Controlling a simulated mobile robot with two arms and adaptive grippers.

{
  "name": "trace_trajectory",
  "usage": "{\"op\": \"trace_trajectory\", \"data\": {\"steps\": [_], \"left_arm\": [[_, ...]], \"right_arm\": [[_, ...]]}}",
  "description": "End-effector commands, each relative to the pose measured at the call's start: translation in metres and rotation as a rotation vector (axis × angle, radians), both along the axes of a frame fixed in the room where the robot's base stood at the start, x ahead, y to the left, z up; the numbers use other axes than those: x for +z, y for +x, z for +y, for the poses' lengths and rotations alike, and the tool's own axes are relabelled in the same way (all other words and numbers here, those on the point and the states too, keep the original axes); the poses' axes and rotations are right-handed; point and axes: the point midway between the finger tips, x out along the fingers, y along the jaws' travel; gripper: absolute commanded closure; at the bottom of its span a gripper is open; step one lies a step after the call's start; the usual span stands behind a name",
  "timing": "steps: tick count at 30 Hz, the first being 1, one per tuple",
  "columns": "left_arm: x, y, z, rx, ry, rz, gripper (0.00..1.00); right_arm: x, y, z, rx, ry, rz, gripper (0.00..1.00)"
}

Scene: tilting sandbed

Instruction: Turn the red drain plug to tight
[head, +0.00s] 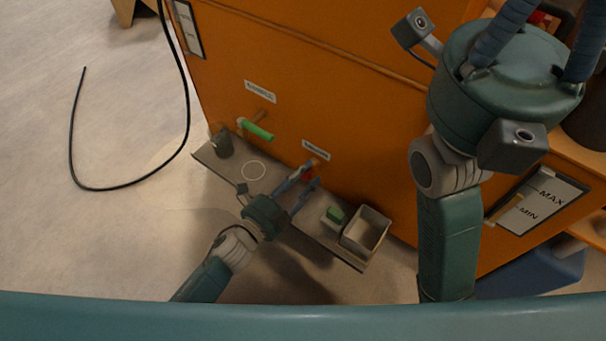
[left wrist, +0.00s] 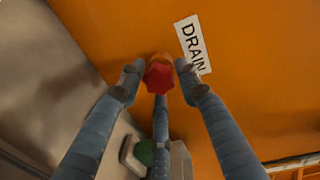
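The red drain plug (head: 309,175) sits low on the orange cabinet wall, beside a white label. In the left wrist view the plug (left wrist: 158,78) is star-shaped, and the label (left wrist: 193,45) reads DRAIN. My left gripper (head: 306,182) is at the plug. Its fingers (left wrist: 158,76) are spread, one on each side of the plug and a third below it, with narrow gaps visible at the sides. My right gripper's palm and finger bases (head: 510,80) show at the upper right. Its fingertips are cut off by the frame.
A grey shelf (head: 330,240) below carries an open box (head: 366,231), a green block (head: 335,215) and a dark cup (head: 222,143). A green-handled sample valve (head: 256,129) is left of the plug. A black hose (head: 125,188) hangs to the floor.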

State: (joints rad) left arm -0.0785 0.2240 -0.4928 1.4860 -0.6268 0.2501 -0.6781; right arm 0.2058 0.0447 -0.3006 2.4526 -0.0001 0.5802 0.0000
Motion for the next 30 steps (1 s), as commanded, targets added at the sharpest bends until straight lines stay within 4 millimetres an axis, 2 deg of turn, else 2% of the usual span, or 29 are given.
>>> {"op": "trace_trajectory", "data": {"steps": [9,13,24,30], "left_arm": [[0.0,0.001,0.002,0.004,0.001,0.0,0.53],[0.0,-0.005,0.007,0.005,0.001,0.0,0.53],[0.005,-0.064,0.05,0.003,0.0,0.003,0.53],[0.008,-0.088,0.067,0.002,0.0,0.002,0.53]], "right_arm": [[0.002,-0.002,0.0,-0.003,-0.005,-0.009,1.0],[0.002,-0.002,0.0,-0.003,-0.004,-0.009,1.0],[0.001,-0.001,0.0,-0.001,-0.002,-0.006,1.0],[0.001,-0.001,0.0,-0.001,-0.002,-0.005,1.0]]}}
